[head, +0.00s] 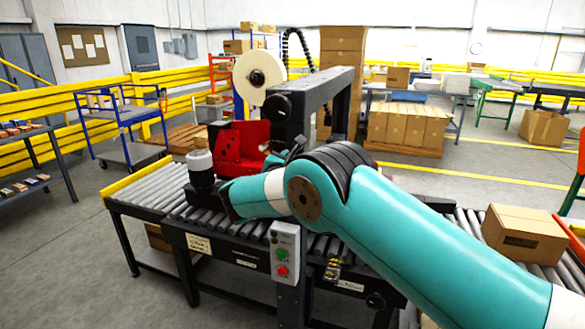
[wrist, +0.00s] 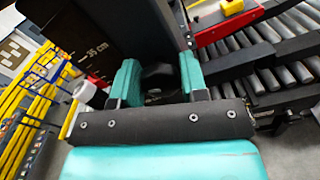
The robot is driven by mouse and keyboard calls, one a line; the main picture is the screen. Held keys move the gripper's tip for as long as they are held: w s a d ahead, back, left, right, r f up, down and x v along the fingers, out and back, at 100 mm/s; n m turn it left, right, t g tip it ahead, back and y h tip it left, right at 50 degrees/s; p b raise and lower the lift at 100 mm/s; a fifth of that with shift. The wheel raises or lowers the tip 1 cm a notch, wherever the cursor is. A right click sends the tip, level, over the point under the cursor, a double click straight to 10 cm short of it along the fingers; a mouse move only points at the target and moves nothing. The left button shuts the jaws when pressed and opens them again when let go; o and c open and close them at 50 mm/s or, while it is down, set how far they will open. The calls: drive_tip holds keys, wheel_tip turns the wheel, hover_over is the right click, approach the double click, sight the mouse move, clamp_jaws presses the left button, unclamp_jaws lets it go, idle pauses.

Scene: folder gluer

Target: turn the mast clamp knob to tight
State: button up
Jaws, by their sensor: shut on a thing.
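In the wrist view, the dark mast (wrist: 105,28) carries a scale with a "35 cm" mark. A black knob (wrist: 157,72) sits against it, between the two teal fingers of my gripper (wrist: 159,80). My gripper is shut on the knob, one finger on each side. The knob's pointer or tight mark cannot be made out. In the head view, my teal arm reaches in from the lower right to the black machine frame (head: 318,82). The knob and my fingertips cannot be made out there.
The red machine part (head: 240,143) and a white tape roll (head: 258,77) stand behind my wrist. A roller conveyor (head: 150,193) runs underneath. A control box (head: 285,252) with green and red buttons is at the front. A carton (head: 524,234) lies on the rollers at right.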

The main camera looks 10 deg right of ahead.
drive_tip(key=m+b, duration=0.1)
drive_tip(key=m, duration=0.1)
drive_tip(key=m+b, duration=0.1)
drive_tip(key=m, duration=0.1)
drive_tip(key=shift+d+f+b, duration=0.1)
drive_tip(key=shift+f+b, duration=0.1)
drive_tip(key=shift+b, duration=0.15)
drive_tip(key=m+b, duration=0.2)
drive_tip(key=m, duration=0.1)
drive_tip(key=shift+f+b, duration=0.1)
drive_tip(key=shift+b, duration=0.25)
drive_tip(key=m+b, duration=0.3)
drive_tip(key=m, duration=0.1)
drive_tip(key=shift+s+m, duration=0.1)
drive_tip(key=shift+m, duration=0.3)
drive_tip(key=shift+m+b, duration=0.95)
drive_tip(key=shift+m, duration=0.25)
drive_tip(key=o, duration=0.9)
